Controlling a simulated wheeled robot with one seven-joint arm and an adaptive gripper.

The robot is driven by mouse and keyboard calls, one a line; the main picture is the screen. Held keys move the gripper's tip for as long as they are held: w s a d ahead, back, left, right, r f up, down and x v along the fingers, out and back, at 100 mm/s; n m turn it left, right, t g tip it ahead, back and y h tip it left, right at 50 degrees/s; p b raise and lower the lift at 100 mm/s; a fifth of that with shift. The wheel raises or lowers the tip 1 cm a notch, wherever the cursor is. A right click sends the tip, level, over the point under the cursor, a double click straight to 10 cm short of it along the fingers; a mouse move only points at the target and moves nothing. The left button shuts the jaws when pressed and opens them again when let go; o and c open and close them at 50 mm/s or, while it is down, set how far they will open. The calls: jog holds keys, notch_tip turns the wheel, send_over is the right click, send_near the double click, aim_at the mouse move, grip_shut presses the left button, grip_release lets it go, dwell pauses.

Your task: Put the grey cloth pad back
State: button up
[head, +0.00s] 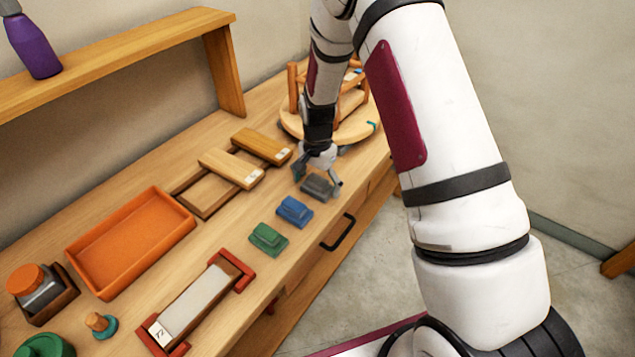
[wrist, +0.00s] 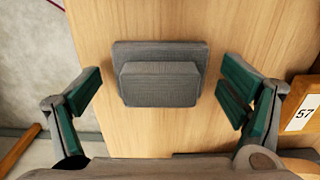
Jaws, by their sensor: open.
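The grey cloth pad (wrist: 160,84) lies on the wooden bench top, with a smaller raised block on a wider base. In the head view the pad (head: 317,187) is the last of a row of pads, near the bench's front edge. My gripper (head: 318,180) is above it. In the wrist view my gripper (wrist: 160,95) is open, with one green-lined finger on each side of the pad and visible gaps between. How far the fingertips are above the bench is hard to tell.
A blue pad (head: 295,210) and a green pad (head: 268,238) lie nearby. Behind are a wooden frame with blocks (head: 232,167) and an orange tray (head: 130,243). A red-ended holder (head: 200,300) lies in front. A round wooden stand (head: 358,128) is beyond my gripper.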

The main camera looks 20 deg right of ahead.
jog(key=shift+r, duration=0.1)
notch_tip(320, 180, up, 12)
jog(key=b, duration=0.2)
notch_tip(320, 180, up, 9)
jog(key=n+t, duration=0.1)
jog(key=n, duration=0.1)
send_over(318, 179)
jog(key=s, duration=0.4)
jog(key=s+r+n+t, duration=0.2)
jog(key=s+r+n, duration=0.2)
jog(key=s, duration=0.8)
jog(key=s+r+n+t, duration=0.2)
jog(key=s+r+n, duration=0.2)
jog(key=s+r, duration=0.5)
jog(key=s, duration=0.2)
jog(key=shift+s+r+n, duration=0.15)
jog(key=shift+s+n, duration=0.25)
